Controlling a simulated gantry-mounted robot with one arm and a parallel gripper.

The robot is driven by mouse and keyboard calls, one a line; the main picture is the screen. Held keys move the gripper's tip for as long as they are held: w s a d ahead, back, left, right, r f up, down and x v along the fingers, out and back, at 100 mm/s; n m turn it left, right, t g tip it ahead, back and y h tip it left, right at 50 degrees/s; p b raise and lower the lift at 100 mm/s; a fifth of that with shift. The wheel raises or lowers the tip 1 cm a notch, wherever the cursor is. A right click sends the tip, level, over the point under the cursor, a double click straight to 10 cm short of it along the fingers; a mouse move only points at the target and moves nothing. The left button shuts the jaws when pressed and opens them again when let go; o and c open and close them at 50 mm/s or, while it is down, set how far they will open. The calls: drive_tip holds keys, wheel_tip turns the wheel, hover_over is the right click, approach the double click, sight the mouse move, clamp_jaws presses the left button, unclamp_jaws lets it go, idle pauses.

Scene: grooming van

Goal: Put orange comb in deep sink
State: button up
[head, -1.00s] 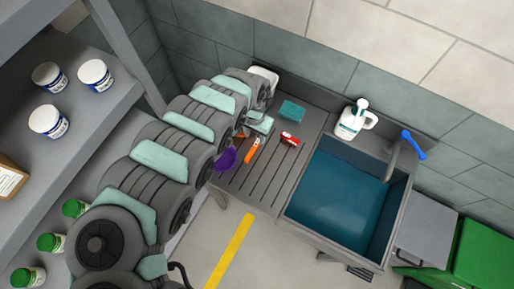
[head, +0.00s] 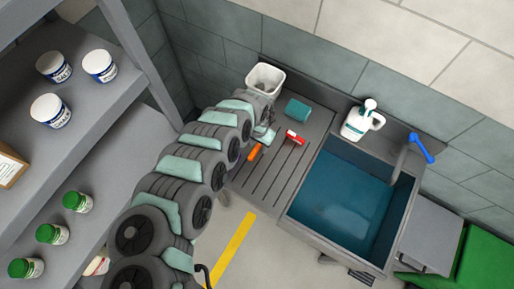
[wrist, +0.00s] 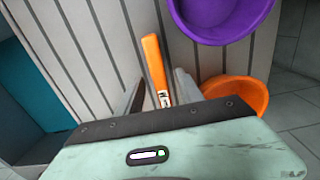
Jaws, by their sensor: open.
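The orange comb (head: 255,152) lies on the grey ribbed drainboard left of the sink, partly covered by my arm in the head view. In the wrist view the slim orange comb (wrist: 154,62) reaches in between my fingers; its near end is partly hidden by my gripper, and I cannot make out teeth. My gripper (wrist: 160,88) is open, with one finger on each side of the comb, not closed on it. In the head view my gripper (head: 265,136) is just above the drainboard by the comb. The deep sink (head: 310,190) is to the right, blue-teal inside.
A red-and-white item (head: 295,138) and teal sponge (head: 298,109) lie near the comb. Purple (wrist: 220,20) and orange bowls (wrist: 245,95) show in the wrist view.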

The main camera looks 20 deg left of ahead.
drive_tip(key=shift+f, duration=0.5)
clamp_jaws()
idle(0.3)
